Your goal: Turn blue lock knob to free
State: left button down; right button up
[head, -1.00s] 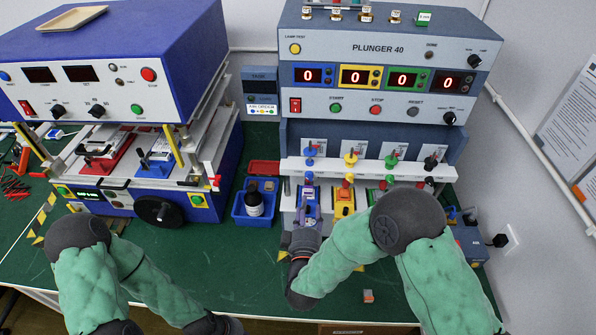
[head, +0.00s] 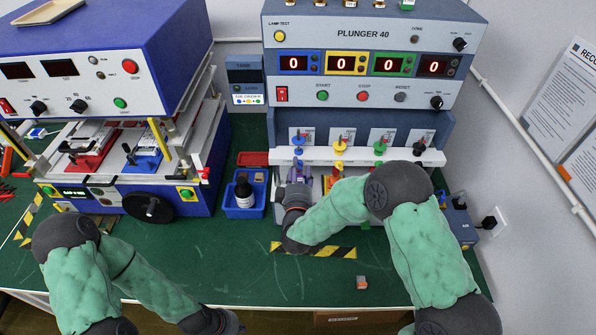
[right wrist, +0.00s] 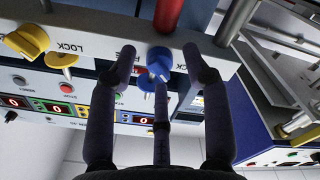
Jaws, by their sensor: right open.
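The blue lock knob (right wrist: 160,62) sits on the white bar (right wrist: 90,50) in the right wrist view. My right gripper (right wrist: 163,60) is open, with one finger on each side of the knob and visible gaps between. A LOCK label shows beside the knob; the label at the other side is partly hidden by a finger. In the head view a blue handle (head: 298,141) stands above the left end of the bar, and my right wrist (head: 296,196) is just below it. My left wrist (head: 210,321) is low at the bottom edge; its fingers cannot be made out.
A yellow knob (right wrist: 27,40) is on the same bar, and a red rod (right wrist: 168,14) is close behind the blue knob. A blue tray (head: 232,207) with a dark bottle stands left of the right wrist. The green bench front (head: 180,265) is mostly clear.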

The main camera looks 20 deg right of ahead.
jog(key=shift+c, duration=0.3)
grip_shut()
jog(key=m+b, duration=1.6)
jog(key=m, duration=0.2)
jog(key=shift+d, duration=0.1)
dwell(0.4)
